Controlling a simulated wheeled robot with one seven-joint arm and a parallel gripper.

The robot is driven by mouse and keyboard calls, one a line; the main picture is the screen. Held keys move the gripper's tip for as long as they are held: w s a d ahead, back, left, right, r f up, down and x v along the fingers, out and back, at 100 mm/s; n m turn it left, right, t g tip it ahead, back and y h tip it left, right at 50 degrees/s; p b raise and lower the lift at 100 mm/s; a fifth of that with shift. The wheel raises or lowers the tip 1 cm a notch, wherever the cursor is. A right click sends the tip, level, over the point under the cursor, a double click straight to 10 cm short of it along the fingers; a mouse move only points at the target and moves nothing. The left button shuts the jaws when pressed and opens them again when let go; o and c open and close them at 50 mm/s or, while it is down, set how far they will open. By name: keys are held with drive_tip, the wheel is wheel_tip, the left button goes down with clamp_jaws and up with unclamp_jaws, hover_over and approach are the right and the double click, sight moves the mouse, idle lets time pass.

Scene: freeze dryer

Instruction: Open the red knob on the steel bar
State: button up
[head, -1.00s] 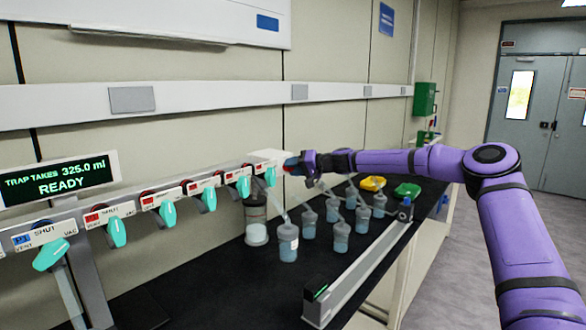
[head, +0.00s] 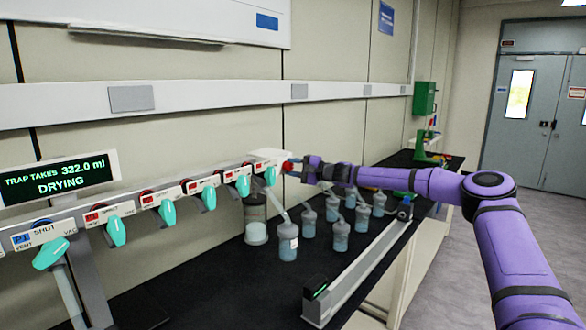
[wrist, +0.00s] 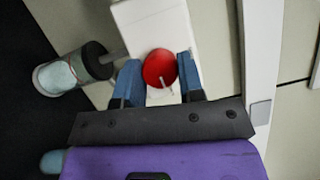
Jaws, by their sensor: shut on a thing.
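The red knob (head: 287,167) sits at the far right end of the steel bar (head: 70,211), beside a white end block (head: 266,154). In the wrist view the knob (wrist: 160,67) is a round red disc with a small pale pin, against a white block. My gripper (head: 295,166) is at the knob, with its two blue fingers on either side of it. The gripper (wrist: 158,80) is shut on the knob in the wrist view. The arm partly hides the knob's outer side in the head view.
Several teal valve handles (head: 116,231) hang along the bar left of the knob. A display (head: 57,180) reads DRYING, 322.0 ml. Grey-capped flasks (head: 288,240) stand on the black bench below. A long rail (head: 358,273) runs along the bench's front.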

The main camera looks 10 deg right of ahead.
drive_tip(key=shift+m, duration=0.3)
drive_tip(key=o, duration=0.9)
drive_tip(key=shift+d, duration=0.15)
drive_tip(key=v, duration=1)
drive_tip(key=shift+s+d+f, duration=0.1)
drive_tip(key=shift+s+d, duration=0.05)
drive_tip(key=shift+d, duration=0.1)
